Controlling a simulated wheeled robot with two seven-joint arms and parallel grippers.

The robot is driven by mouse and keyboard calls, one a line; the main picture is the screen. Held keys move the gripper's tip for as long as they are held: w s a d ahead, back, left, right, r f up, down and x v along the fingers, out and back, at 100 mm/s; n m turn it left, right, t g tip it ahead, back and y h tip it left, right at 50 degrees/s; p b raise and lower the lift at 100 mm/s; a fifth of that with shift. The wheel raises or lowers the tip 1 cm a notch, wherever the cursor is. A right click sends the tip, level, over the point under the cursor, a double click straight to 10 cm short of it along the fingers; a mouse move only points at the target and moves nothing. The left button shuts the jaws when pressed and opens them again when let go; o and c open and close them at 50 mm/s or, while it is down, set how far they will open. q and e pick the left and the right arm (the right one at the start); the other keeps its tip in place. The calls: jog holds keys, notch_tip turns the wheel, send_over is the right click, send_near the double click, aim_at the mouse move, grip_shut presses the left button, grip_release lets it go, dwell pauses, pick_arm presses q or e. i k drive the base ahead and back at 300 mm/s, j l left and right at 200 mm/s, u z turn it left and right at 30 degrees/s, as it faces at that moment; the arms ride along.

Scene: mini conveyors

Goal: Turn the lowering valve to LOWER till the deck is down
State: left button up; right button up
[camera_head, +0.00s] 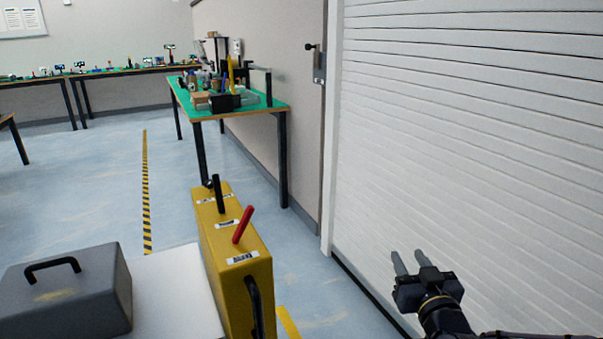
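A yellow control box (238,276) stands upright near the bottom middle. On its top are a tilted red lever (242,225), an upright black lever (218,193) and white labels too small to read. I cannot tell which lever is the lowering valve. A pale flat surface (178,290), perhaps the deck, lies left of the box. My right gripper (408,262) is open and empty in front of the shutter, well right of the box and apart from it. My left gripper is not in view.
A grey case (68,292) with a black handle sits on the pale surface. A white roller shutter (460,150) fills the right side. A green-topped workbench (262,106) stands beyond the box. The floor (90,190) at left is mostly clear, with a striped line.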

aim_at(209, 183)
jog(key=i+l+z, duration=0.65)
jog(key=i+u, duration=0.15)
jog(key=u, duration=0.2)
jog(key=i+u, duration=0.15)
jog(key=u, duration=0.25)
jog(key=i+l+u, duration=0.15)
jog(key=u, duration=0.2)
jog(key=i+l+u, duration=0.1)
jog(key=u, duration=0.35)
jog(key=i+l+u, duration=0.2)
jog(key=u, duration=0.25)
jog(key=i+l+u, duration=0.15)
jog(key=u, duration=0.3)
jog(key=l+u, duration=0.3)
jog(key=u, duration=0.2)
jog(key=i+l+u, duration=0.1)
jog(key=l+u, duration=0.2)
jog(key=u, duration=0.15)
